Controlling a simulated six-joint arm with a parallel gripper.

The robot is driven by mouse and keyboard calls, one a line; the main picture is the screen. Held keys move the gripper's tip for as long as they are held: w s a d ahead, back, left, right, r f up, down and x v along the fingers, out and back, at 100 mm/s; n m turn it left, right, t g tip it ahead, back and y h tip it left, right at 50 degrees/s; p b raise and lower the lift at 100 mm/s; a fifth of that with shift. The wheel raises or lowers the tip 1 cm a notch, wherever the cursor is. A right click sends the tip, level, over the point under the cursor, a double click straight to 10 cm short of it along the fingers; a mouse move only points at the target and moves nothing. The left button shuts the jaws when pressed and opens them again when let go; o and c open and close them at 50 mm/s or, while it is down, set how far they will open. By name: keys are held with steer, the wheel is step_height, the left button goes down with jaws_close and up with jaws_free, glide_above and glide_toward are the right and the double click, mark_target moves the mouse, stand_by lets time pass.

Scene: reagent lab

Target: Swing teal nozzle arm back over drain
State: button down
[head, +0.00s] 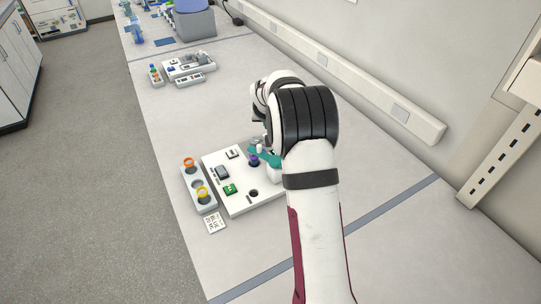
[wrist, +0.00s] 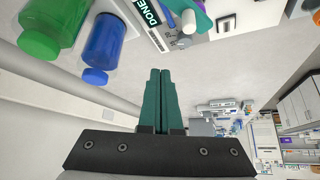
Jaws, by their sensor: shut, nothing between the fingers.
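The teal nozzle arm (head: 265,155) is on the white station board (head: 235,205), and its left end is beside a purple-topped part (head: 253,160). A dark round hole, which may be the drain (head: 254,194), is nearer the board's front edge, apart from the nozzle arm. In the wrist view, a teal piece with a white knob, apparently the nozzle arm (wrist: 205,22), shows at the top, just beyond my fingers. My gripper (wrist: 160,72) is shut and empty, with no visible contact. The head view hides its fingers behind my arm, along with the board's right side.
A rack (head: 198,197) with orange- and yellow-ringed holders stands left of the board, and a printed card (head: 215,223) lies in front. The wrist view shows a green bottle (wrist: 50,25) and a blue bottle (wrist: 104,40). Bench in front is clear; a wall rail (head: 330,75) runs behind.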

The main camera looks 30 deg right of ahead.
steer(key=c, duration=1.5)
jaws_free()
steer(key=o, duration=0.7)
steer(key=s+r+n, duration=0.1)
steer(key=s+r, duration=0.1)
steer(key=s+r+n+g+y, duration=0.1)
steer(key=s+r+n, duration=0.1)
steer(key=shift+s+d+r+n+y, duration=0.2)
steer(key=shift+s+r+n+y, duration=0.1)
steer(key=shift+r, duration=0.1)
step_height(320, 180, up, 4)
steer(key=s+a+r+n+y, duration=0.1)
steer(key=s+a+n+y, duration=0.2)
steer(key=n, duration=0.1)
glide_toward(260, 146)
steer(key=shift+n, duration=0.3)
steer(key=x, duration=0.9)
jaws_close()
